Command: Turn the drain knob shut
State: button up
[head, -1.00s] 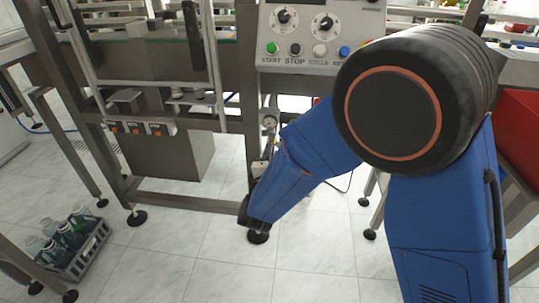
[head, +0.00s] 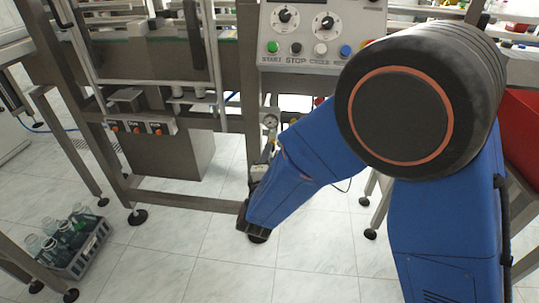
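A round pressure gauge (head: 269,121) is on the machine's front leg, below the control panel. A small pale fitting (head: 258,171) sits beneath it, partly covered by my arm. I cannot make out the drain knob; the area below the gauge is largely behind my blue arm link. That link slopes down to the left and ends in a dark part close to the frame leg. My gripper's fingers do not show, so I cannot see whether they touch anything.
The control panel (head: 300,60) with buttons and dials is above. A steel crossbar (head: 190,200) runs low to the left. A grey crate (head: 85,262) of bottles stands on the floor at lower left. A red bin (head: 520,125) is at right. The floor in front is clear.

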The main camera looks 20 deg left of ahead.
jog(key=v, duration=1.5)
jog(key=shift+s, duration=0.25)
jog(key=shift+d+r, duration=0.15)
jog(key=w+d+r+m+g+y, duration=0.2)
jog(key=w+d+r+m+g, duration=0.3)
jog(key=w, duration=0.5)
jog(key=w+d+r+m+g, duration=0.1)
jog(key=d+r+m, duration=0.15)
jog(key=d, duration=0.35)
jog(key=w+d+r+m+g, duration=0.1)
jog(key=d+r+m, duration=0.15)
jog(key=d, duration=0.45)
jog(key=s+d+m+g+h, duration=0.1)
jog(key=s+d+m+h, duration=0.1)
jog(key=s+d+m, duration=0.2)
jog(key=s+d+m+g+h, duration=0.2)
jog(key=s+d+m, duration=0.2)
jog(key=s+d, duration=0.6)
jog(key=s+d+m+g+h, duration=0.2)
jog(key=s+d+m, duration=0.2)
jog(key=d, duration=1.4)
jog(key=s, duration=0.3)
jog(key=shift+s+d+f+m, duration=0.2)
jog(key=shift+s+d+m, duration=0.1)
